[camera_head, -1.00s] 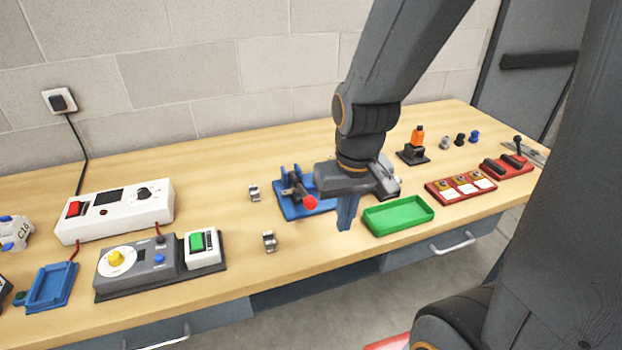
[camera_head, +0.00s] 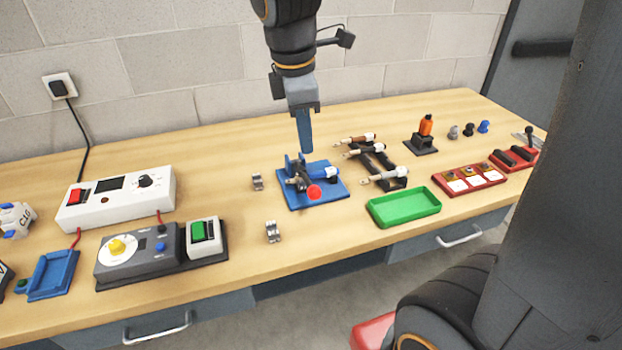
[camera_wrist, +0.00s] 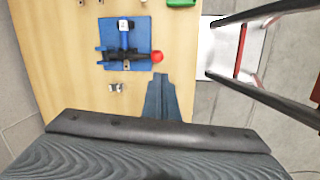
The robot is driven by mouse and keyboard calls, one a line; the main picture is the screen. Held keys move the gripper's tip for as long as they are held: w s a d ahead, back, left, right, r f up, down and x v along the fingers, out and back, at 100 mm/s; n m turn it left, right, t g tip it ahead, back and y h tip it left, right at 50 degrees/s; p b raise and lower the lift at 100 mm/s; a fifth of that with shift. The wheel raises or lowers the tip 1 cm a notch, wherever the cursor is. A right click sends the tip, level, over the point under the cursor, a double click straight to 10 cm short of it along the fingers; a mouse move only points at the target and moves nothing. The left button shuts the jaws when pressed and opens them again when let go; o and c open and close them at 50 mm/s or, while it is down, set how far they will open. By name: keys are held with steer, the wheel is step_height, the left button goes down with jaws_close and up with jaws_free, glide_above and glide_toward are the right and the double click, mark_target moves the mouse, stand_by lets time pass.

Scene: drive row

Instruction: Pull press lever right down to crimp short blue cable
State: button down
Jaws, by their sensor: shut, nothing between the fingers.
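The press has a blue base (camera_head: 335,194) and a dark lever with a red ball knob (camera_head: 314,192) at its end. The knob points toward the table's front, low over the base edge; I cannot tell the exact lever angle. A short blue piece with a white end (camera_head: 328,173) lies at the press, apparently the short blue cable. In the wrist view the press base (camera_wrist: 108,46), red knob (camera_wrist: 157,57) and blue piece (camera_wrist: 124,27) show from above. My gripper (camera_head: 306,150) is shut and empty, pointing down just above and behind the press, apart from the knob.
Two small metal clips (camera_head: 257,181) (camera_head: 272,232) lie left. Further left are a grey dial box (camera_head: 135,255) and a white box (camera_head: 115,200).

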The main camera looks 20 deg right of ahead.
mark_target(313, 188)
steer(key=shift+n, duration=0.8)
steer(key=f, duration=0.4)
steer(key=w+d+f+p, duration=0.1)
steer(key=f, duration=0.3)
steer(key=w+d+f+p, duration=0.1)
steer(key=f, duration=0.3)
steer(key=shift+f, duration=0.25)
